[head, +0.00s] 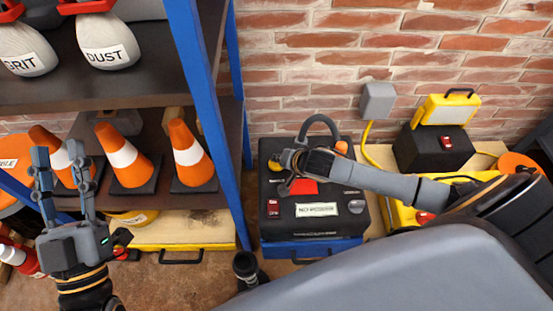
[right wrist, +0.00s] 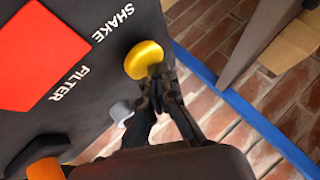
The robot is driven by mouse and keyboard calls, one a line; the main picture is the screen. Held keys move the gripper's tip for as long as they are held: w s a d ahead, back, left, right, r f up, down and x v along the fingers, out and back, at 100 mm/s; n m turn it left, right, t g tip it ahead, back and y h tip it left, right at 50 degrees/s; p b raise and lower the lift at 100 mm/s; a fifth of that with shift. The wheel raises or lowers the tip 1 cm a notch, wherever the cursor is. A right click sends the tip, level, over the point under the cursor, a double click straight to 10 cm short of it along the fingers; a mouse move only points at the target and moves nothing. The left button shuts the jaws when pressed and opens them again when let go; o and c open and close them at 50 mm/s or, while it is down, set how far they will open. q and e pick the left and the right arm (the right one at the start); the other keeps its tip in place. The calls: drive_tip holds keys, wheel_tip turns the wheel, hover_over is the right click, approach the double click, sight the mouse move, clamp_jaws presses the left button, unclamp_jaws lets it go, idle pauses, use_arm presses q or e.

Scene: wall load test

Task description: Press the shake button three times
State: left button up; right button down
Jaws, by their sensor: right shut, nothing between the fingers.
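The yellow shake button (right wrist: 146,60) sits on top of a black machine (right wrist: 110,30), beside the white word SHAKE. In the head view the machine (head: 272,230) stands against the brick wall, and the yellow button (head: 274,163) shows at its back left. My right gripper (right wrist: 160,74) is shut and empty, its fingertips right at the button's edge; I cannot tell whether they touch or press it. In the head view the right gripper (head: 290,184) is partly hidden by its wrist. My left gripper (head: 58,152) is open and empty, pointing up in front of the shelf.
The machine top also has a red panel (right wrist: 40,55) and an orange knob (right wrist: 46,169). A shelf with a blue post (head: 197,80) stands left, holding traffic cones (head: 128,160) and weight bags (head: 107,42).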

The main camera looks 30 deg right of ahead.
drive_tip(key=shift+r+p, duration=0.35)
drive_tip(key=shift+p, duration=0.05)
drive_tip(key=shift+r+p, duration=0.45)
drive_tip(key=shift+p, duration=0.05)
use_arm(q)
wheel_tip(320, 180, down, 10)
drive_tip(key=w+g+y, duration=0.2)
drive_tip(key=w+g, duration=0.1)
drive_tip(key=g, duration=0.3)
drive_tip(key=shift+a+f+g+p, duration=0.2)
drive_tip(key=shift+a+g+p, duration=0.15)
drive_tip(key=shift+a+g, duration=0.05)
use_arm(e)
drive_tip(key=shift+r, duration=0.25)
